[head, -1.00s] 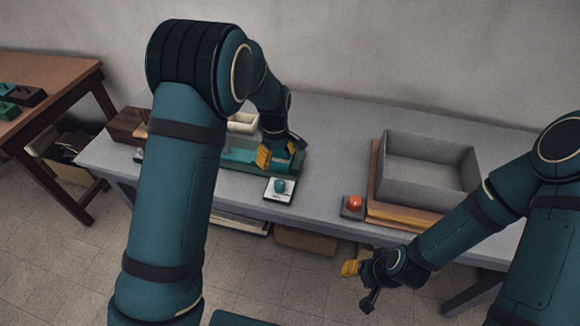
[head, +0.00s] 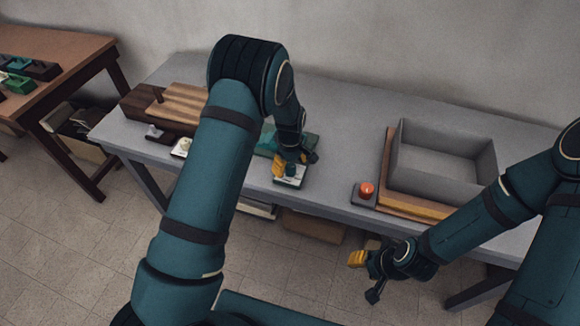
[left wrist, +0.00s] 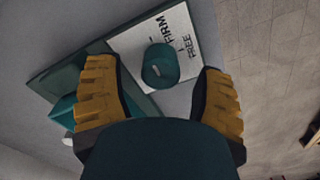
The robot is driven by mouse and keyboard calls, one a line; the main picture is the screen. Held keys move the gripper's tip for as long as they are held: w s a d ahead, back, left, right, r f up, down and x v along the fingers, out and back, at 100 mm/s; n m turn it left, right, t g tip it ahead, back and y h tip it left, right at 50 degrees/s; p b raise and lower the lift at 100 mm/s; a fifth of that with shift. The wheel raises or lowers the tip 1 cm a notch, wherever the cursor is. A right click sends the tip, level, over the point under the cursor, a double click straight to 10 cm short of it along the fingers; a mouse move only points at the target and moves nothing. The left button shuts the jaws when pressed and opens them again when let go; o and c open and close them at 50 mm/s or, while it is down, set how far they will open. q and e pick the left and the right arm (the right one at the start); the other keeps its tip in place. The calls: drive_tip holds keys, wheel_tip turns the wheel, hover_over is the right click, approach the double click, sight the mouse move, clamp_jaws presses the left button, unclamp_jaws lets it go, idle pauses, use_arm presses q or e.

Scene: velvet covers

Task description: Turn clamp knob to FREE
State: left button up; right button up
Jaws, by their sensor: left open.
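The clamp knob (left wrist: 160,66) is a rounded teal knob on a white plate (left wrist: 196,73) marked FIRM and FREE, seen in the left wrist view. In that view the knob lies ahead of and between the yellow fingers of my left gripper (left wrist: 160,98), which is open and empty. In the head view my left gripper (head: 294,165) is over the white plate (head: 290,182) at the table's front edge and hides the knob. My right gripper (head: 362,276) hangs in front of the table; its jaw state is unclear.
A red button on a grey box (head: 366,189) stands right of the plate. Beyond it is a grey open bin (head: 440,185) on wooden boards. A teal fixture (head: 268,141) lies behind the plate. Wooden blocks (head: 150,102) stand at the table's left.

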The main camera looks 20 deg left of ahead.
use_arm(q)
drive_tip(key=shift+f, duration=0.3)
clamp_jaws()
